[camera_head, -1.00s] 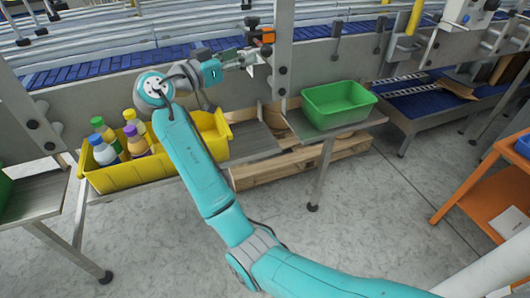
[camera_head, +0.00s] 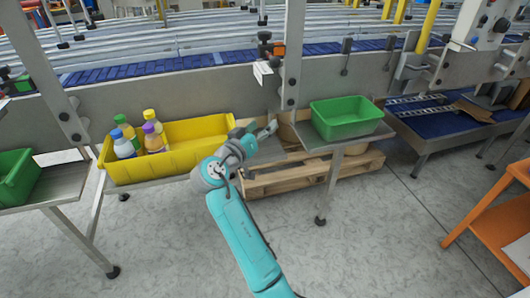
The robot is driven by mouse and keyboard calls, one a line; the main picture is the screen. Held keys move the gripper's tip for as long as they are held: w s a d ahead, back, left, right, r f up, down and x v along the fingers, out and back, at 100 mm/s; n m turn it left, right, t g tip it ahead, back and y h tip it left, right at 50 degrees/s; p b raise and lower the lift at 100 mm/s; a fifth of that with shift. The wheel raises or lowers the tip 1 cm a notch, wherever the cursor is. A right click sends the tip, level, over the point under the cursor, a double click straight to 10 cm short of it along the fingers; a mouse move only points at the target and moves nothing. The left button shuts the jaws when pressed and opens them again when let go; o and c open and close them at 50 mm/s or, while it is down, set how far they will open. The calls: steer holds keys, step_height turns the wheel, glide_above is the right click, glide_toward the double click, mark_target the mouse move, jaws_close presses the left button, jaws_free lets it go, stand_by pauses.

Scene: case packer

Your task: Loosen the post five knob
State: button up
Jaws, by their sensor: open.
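My gripper (camera_head: 270,128) is small in view, low in front of the grey post (camera_head: 294,50) and just left of the green bin on the right. It is open, and I see nothing held in it. An orange and black fitting (camera_head: 276,48) sits on the conveyor side wall at the left of this post, above and apart from my gripper. Dark round knobs (camera_head: 291,84) show on the post. I cannot read any post number, so I cannot tell which knob belongs to post five.
A yellow bin (camera_head: 185,158) with several bottles stands left of my arm. Green bins stand on the right shelf (camera_head: 345,106) and at the far left (camera_head: 14,180). A wooden pallet (camera_head: 300,177) lies below. An orange table (camera_head: 500,215) is at right. The front floor is clear.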

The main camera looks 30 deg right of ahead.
step_height(320, 180, down, 7)
steer(key=s+a+n+t+y, duration=0.1)
steer(key=s+n+t, duration=0.1)
steer(key=shift+s+r+y, duration=0.15)
steer(key=shift+r+y, duration=0.05)
steer(key=shift+y, duration=0.2)
steer(key=s+a+f+n+t+y, duration=0.25)
steer(key=s+f, duration=0.25)
steer(key=f, duration=0.3)
steer(key=s+a+f+n+t+y, duration=0.1)
steer(key=s+a+f+n+y, duration=0.15)
steer(key=s+f+y, duration=0.4)
steer(key=s+a+f+n+y, duration=0.1)
steer(key=s+a+f+n, duration=0.1)
steer(key=s+f, duration=0.3)
steer(key=s+a+f+n, duration=0.1)
steer(key=s+a+f, duration=0.15)
steer(key=s, duration=0.45)
steer(key=s+a+r+y, duration=0.1)
steer(key=s+a+y, duration=0.25)
steer(key=s, duration=1.05)
steer(key=s+a+r+m+t, duration=0.1)
steer(key=s+r, duration=0.9)
steer(key=s, duration=0.2)
steer(key=shift+s+a+m+y, duration=0.25)
steer(key=shift+s+m+y, duration=0.05)
steer(key=shift+s+y, duration=0.1)
